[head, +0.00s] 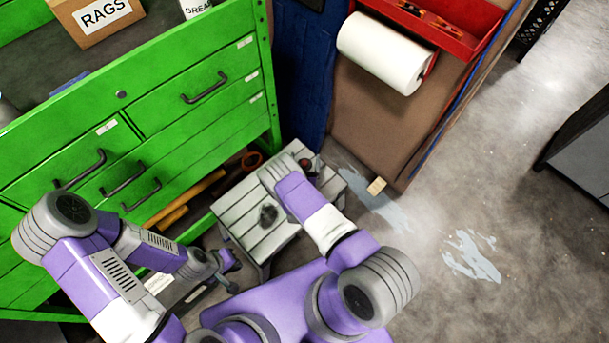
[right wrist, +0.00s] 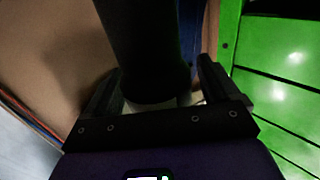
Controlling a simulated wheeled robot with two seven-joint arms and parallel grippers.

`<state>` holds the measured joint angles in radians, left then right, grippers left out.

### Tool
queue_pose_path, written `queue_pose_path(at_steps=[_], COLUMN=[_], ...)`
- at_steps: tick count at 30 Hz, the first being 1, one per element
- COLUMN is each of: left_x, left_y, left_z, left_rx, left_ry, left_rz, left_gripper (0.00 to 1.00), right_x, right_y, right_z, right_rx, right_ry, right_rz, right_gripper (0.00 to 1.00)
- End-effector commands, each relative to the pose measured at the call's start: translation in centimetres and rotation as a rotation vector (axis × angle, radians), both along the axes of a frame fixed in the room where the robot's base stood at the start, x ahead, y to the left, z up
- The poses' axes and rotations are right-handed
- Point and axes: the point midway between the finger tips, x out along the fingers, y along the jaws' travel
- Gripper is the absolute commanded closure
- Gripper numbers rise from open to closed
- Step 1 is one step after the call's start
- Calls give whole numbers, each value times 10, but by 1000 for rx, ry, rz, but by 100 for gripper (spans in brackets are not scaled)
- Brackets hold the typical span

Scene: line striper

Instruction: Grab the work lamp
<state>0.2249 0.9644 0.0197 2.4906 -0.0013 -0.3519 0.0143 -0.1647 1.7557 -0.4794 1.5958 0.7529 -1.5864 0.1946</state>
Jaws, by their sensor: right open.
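In the right wrist view a dark upright cylinder (right wrist: 148,45), which looks like the work lamp, stands between the two fingers of my right gripper (right wrist: 157,70). The fingers are open, one on each side of it, and I cannot tell whether they touch it. My left gripper (head: 228,272) is low beside the green cabinet, open and empty.
The grey stool (head: 250,190) stands in front of the green drawer cabinet (head: 175,95). A brown panel (head: 362,130) with a paper roll (head: 385,52) and a red tray (head: 450,30) stands behind it. The floor to the right is clear, with pale paint patches.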

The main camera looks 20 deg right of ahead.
Motion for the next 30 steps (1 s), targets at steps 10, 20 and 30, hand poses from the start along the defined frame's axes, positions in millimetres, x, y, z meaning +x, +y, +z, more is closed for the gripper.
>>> queue_pose_path(at_steps=[10, 20, 30], left_x=[0, 0, 0], left_y=[0, 0, 0], left_z=[0, 0, 1], left_rx=[0, 0, 0], left_ry=[0, 0, 0], left_rz=[0, 0, 0], left_gripper=[100, 100, 100], right_x=[1, 1, 1], right_y=[-1, 0, 0], right_z=[1, 1, 2], right_rx=[0, -1, -1], right_ry=[0, 1, -1], right_rz=[0, 0, 0], right_gripper=[31, 82, 100])
